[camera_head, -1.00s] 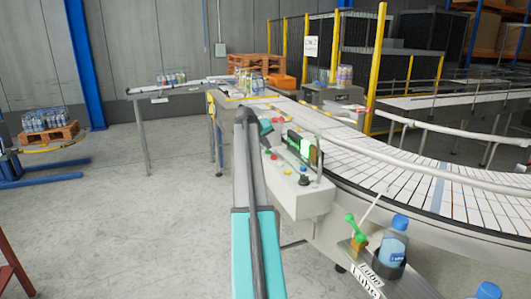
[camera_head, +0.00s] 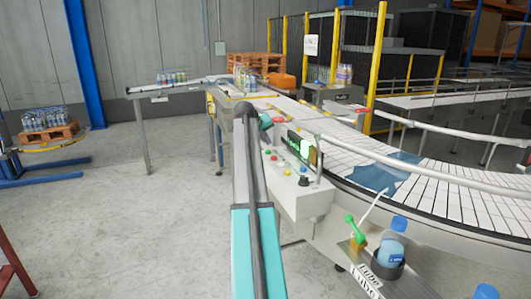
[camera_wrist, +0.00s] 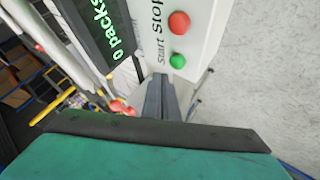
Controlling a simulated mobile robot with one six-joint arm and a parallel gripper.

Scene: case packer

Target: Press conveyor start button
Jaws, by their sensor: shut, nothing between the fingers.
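The green button (camera_wrist: 176,61), beside the word "Start", is on a pale control panel (camera_wrist: 204,20) in the wrist view. A red button (camera_wrist: 179,22), beside "Stop", is just above it. My gripper (camera_wrist: 162,80) is shut and empty, its dark fingertips just below and left of the green button in the picture. I cannot tell whether they touch the panel. In the head view, the control box (camera_head: 307,203) stands at the conveyor's near side, with small coloured buttons on top. My arm reaches past its left side, and the fingertips are not clear there.
A dark display (camera_wrist: 98,22) reading "0 packs" is left of the buttons. The curved conveyor (camera_head: 455,193) runs behind the box, with a blue patch (camera_head: 374,178) on its slats. A bottle (camera_head: 390,252) stands in a holder at front right.

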